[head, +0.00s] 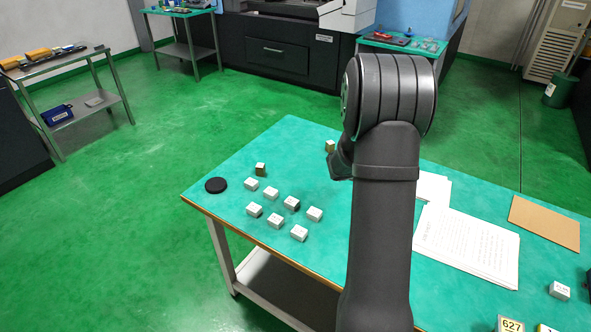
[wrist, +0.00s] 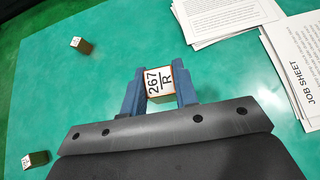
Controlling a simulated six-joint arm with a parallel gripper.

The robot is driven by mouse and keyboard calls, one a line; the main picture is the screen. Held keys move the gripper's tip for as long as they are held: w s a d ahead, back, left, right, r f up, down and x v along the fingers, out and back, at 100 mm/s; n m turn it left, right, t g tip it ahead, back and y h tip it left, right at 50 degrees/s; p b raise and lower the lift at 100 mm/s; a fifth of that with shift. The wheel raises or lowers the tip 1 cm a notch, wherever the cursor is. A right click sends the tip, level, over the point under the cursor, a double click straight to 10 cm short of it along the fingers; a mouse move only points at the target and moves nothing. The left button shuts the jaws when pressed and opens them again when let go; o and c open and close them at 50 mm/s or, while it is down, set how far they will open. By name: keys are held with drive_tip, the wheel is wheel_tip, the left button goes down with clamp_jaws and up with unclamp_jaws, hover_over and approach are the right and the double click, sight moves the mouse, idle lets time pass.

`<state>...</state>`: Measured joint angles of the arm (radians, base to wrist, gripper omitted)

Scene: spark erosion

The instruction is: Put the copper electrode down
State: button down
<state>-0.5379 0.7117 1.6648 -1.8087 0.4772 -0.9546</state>
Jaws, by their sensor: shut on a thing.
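The copper electrode (wrist: 159,81) is a small block with an orange rim and a white top face marked "267 R". It sits between the two blue fingers of my gripper (wrist: 160,88) in the wrist view, one finger against each side. My gripper is shut on it. The green table top (wrist: 100,85) lies below; I cannot tell whether the block touches it. In the head view my own arm hides the held block and the fingers.
Two more brownish blocks stand on the table to the left, one farther (wrist: 82,45), one nearer (wrist: 37,159). Several white-topped blocks (head: 275,221) and a black disc (head: 215,185) lie toward the left edge. Printed sheets (head: 468,245) and a brown board (head: 544,223) lie right.

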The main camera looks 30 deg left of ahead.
hover_over(321, 188)
wheel_tip(321, 188, down, 7)
drive_tip(key=shift+r, duration=0.1)
drive_tip(key=shift+f, duration=2.05)
drive_tip(key=shift+f, duration=0.2)
drive_tip(key=c, duration=1.1)
unclamp_jaws()
drive_tip(key=shift+r, duration=0.25)
drive_tip(key=v, duration=1.2)
drive_tip(key=shift+d, duration=0.2)
